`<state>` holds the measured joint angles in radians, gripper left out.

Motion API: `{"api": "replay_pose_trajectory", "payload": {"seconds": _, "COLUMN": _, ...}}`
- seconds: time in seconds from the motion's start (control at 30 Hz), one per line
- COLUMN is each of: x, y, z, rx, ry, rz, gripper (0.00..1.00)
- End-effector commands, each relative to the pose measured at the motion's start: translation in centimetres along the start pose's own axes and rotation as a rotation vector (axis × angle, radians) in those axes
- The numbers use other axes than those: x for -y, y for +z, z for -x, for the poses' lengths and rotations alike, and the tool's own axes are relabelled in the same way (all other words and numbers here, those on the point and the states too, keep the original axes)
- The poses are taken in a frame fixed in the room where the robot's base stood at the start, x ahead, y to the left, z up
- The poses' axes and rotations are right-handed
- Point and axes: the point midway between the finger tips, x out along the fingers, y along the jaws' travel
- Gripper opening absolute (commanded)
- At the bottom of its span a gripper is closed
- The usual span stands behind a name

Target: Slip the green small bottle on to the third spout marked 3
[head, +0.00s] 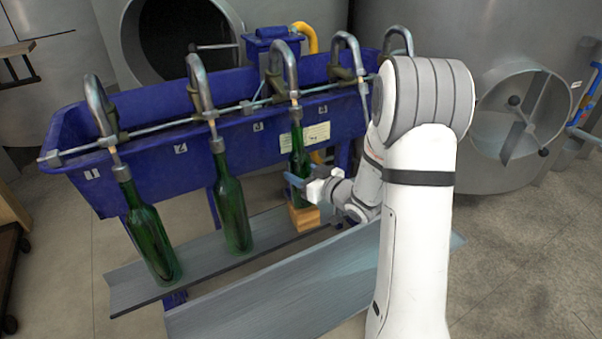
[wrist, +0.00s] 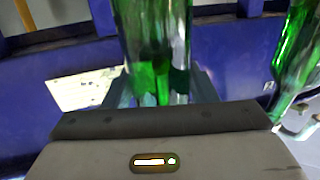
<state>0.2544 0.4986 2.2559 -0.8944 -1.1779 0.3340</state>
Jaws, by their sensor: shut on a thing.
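The green small bottle (head: 298,160) is upright below the third spout (head: 291,72), beside the label 3 (head: 258,127). Its mouth is at the spout's tip, and the tip seems to enter the neck; the exact overlap is too small to tell. My gripper (head: 300,183) is shut around the lower part of the bottle. In the wrist view the bottle (wrist: 155,35) stands between my fingers (wrist: 155,88). A wooden block (head: 304,217) is directly under the bottle; whether they touch is hard to tell.
Taller green bottles hang on spout 1 (head: 148,235) and spout 2 (head: 232,208), over a grey shelf (head: 202,262). A blue trough (head: 150,125) stands behind. Further spouts (head: 345,52) are at the right. A slanted grey panel (head: 270,300) lies in front.

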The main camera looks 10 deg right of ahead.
Motion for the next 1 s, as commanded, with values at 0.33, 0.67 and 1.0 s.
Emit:
{"api": "replay_pose_trajectory", "payload": {"seconds": 0.33, "x": -0.02, "y": 0.51, "z": -0.01, "rx": -0.002, "ry": 0.0, "rz": 0.001, "gripper": 0.2}}
{"api": "replay_pose_trajectory", "payload": {"seconds": 0.67, "x": -0.01, "y": 0.71, "z": 0.0, "rx": -0.002, "ry": 0.0, "rz": 0.001, "gripper": 0.62}}
{"api": "replay_pose_trajectory", "payload": {"seconds": 1.0, "x": 0.0, "y": 0.76, "z": 0.0, "rx": -0.001, "ry": 0.0, "rz": 0.0, "gripper": 0.77}}
